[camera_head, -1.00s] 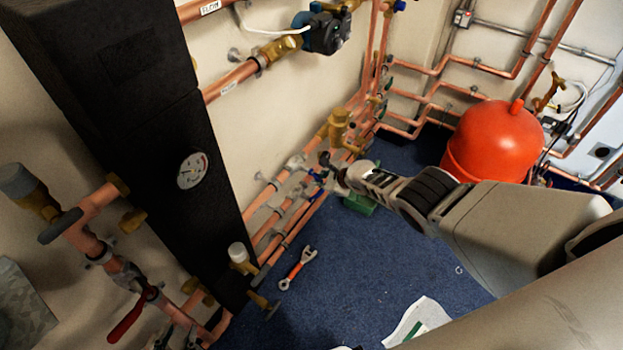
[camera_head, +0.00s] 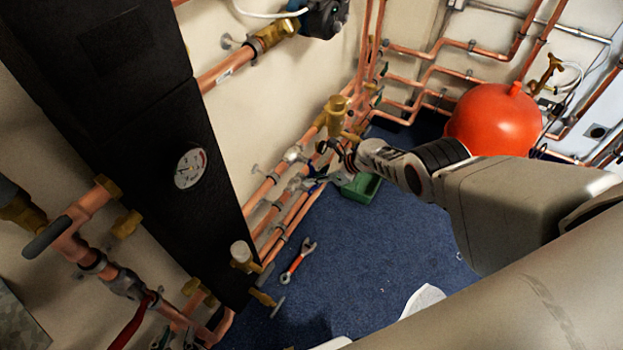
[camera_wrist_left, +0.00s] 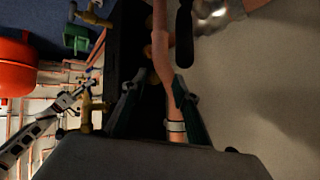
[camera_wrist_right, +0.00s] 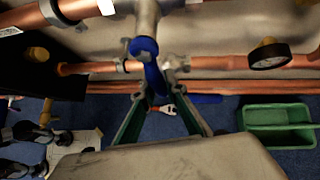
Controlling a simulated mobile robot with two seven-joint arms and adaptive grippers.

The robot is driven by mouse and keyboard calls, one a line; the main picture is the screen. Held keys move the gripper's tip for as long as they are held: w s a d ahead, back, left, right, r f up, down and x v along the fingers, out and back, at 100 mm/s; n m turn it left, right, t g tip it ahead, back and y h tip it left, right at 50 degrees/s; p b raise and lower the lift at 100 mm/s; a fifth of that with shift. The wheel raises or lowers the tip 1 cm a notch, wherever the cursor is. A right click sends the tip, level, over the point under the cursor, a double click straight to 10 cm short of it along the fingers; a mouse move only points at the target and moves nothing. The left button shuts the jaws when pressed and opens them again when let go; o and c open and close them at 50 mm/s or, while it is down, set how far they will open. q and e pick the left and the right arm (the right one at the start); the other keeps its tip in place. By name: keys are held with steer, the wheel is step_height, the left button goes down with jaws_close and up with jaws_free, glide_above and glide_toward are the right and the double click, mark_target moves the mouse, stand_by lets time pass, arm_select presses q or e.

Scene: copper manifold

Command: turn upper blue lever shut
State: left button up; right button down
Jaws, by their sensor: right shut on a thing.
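The upper blue lever (camera_wrist_right: 153,75) is on a valve below a copper pipe in the right wrist view. My right gripper (camera_wrist_right: 161,94) is closed around it, one finger on each side. A second blue lever (camera_wrist_right: 205,99) shows to the right, outside the fingers. In the head view my right gripper (camera_head: 333,160) is at the valves on the wall pipes, and blue lever parts (camera_head: 314,187) show beside it, partly hidden. My left gripper (camera_wrist_left: 160,84) is open in the left wrist view, with a copper pipe (camera_wrist_left: 166,60) showing between its fingers.
A black cabinet (camera_head: 110,100) with a gauge (camera_head: 190,168) stands left of the pipes. A green tray (camera_head: 362,188) and an orange wrench (camera_head: 297,262) lie on the blue floor. A red tank (camera_head: 492,120) stands behind my right arm. Open floor lies below the pipes.

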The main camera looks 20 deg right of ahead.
steer(key=shift+w+a+r, duration=0.15)
steer(key=shift+a+r, duration=0.05)
steer(key=shift+a, duration=0.2)
steer(key=c, duration=2)
jaws_free()
steer(key=shift+a, duration=0.1)
steer(key=shift+s+d+f, duration=0.2)
steer(key=shift+s+d, duration=0.05)
steer(key=shift+d, duration=0.05)
